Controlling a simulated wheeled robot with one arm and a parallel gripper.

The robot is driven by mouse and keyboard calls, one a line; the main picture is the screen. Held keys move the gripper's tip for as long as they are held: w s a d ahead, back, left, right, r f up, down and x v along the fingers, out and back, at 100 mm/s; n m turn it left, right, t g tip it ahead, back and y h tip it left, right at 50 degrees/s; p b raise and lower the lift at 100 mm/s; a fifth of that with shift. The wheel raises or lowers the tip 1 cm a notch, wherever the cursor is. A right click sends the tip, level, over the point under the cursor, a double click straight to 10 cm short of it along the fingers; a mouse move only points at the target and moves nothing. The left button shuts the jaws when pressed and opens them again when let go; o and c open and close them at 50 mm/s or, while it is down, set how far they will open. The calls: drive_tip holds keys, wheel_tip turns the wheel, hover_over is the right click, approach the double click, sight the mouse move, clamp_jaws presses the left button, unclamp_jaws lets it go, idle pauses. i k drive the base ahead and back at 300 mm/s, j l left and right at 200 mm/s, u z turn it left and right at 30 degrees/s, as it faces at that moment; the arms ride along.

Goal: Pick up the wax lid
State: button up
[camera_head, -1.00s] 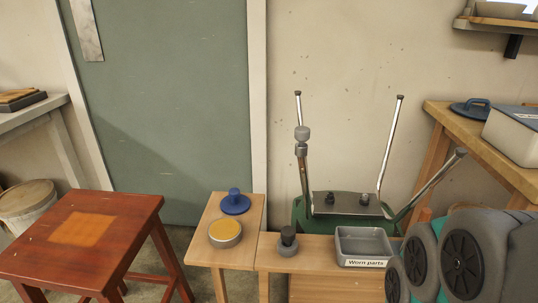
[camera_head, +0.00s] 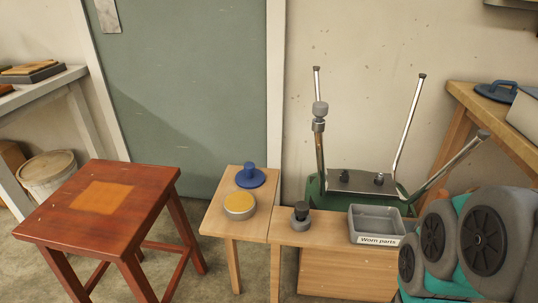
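A blue round lid with a raised knob (camera_head: 250,178) lies on the back part of the small wooden side table (camera_head: 222,222). I take it for the wax lid. Just in front of it stands an open, low round metal tin of yellow wax (camera_head: 240,205). The lid is beside the tin, not on it. My grey and teal arm is folded at the lower right. My gripper is not in view.
A red-brown stool (camera_head: 70,230) stands left. Right of the lid are a grey caster with a black stem (camera_head: 301,216), a "Worn parts" tray (camera_head: 379,240) and an upturned green-based seat with metal legs (camera_head: 316,188). Another blue lid-like thing (camera_head: 495,92) lies on the right bench (camera_head: 468,100).

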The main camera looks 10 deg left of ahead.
sight(250, 177)
drive_tip(key=i+j+u, duration=0.1)
drive_tip(key=j+u, duration=0.25)
drive_tip(key=i+j+u, duration=0.15)
drive_tip(key=u, duration=0.25)
drive_tip(key=i+z, duration=0.1)
